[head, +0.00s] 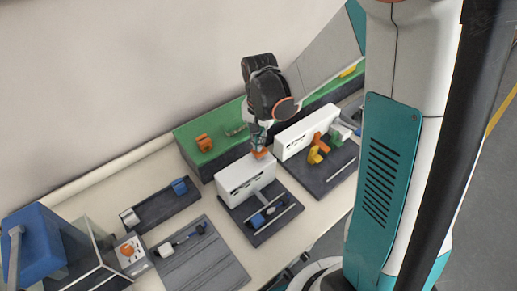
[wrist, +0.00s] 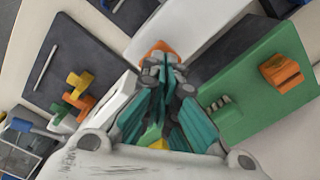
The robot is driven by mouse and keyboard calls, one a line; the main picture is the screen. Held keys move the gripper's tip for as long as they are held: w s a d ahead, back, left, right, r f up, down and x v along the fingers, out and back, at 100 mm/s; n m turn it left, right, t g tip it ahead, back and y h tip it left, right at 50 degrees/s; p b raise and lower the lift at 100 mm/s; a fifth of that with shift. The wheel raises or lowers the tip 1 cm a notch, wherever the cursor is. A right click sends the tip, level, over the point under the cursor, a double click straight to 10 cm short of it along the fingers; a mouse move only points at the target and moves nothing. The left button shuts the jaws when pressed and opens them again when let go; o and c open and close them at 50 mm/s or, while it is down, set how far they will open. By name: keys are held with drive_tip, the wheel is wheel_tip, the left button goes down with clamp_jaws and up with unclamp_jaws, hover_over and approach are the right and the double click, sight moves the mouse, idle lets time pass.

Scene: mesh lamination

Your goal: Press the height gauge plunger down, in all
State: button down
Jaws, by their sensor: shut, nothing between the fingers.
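My gripper (head: 259,146) is shut and empty, pointing down over the back of a white upright block (head: 246,178). An orange cap (head: 261,154), which looks like the plunger, is directly under the fingertips. In the wrist view the orange cap (wrist: 155,47) shows just beyond the closed teal fingers (wrist: 165,68), partly hidden by them. The fingertips are at or very near the cap; I cannot tell whether they touch it or how far it is pressed. The white block stands on a dark base plate (head: 238,213).
A green block (head: 183,131) with an orange piece (head: 203,142) lies behind. To the right, a second white block (head: 296,140) stands by yellow and orange parts (head: 318,148). At left are a dark tray (head: 165,208), an orange knob (head: 127,250) and a blue-topped machine (head: 35,245).

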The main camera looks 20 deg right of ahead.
drive_tip(key=shift+f, duration=0.1)
drive_tip(key=shift+f+b, duration=1.05)
drive_tip(key=shift+f, duration=0.1)
drive_tip(key=shift+f+b, duration=1.15)
drive_tip(key=shift+r, duration=0.15)
drive_tip(key=shift+r+p, duration=2.8)
drive_tip(key=shift+r, duration=1.1)
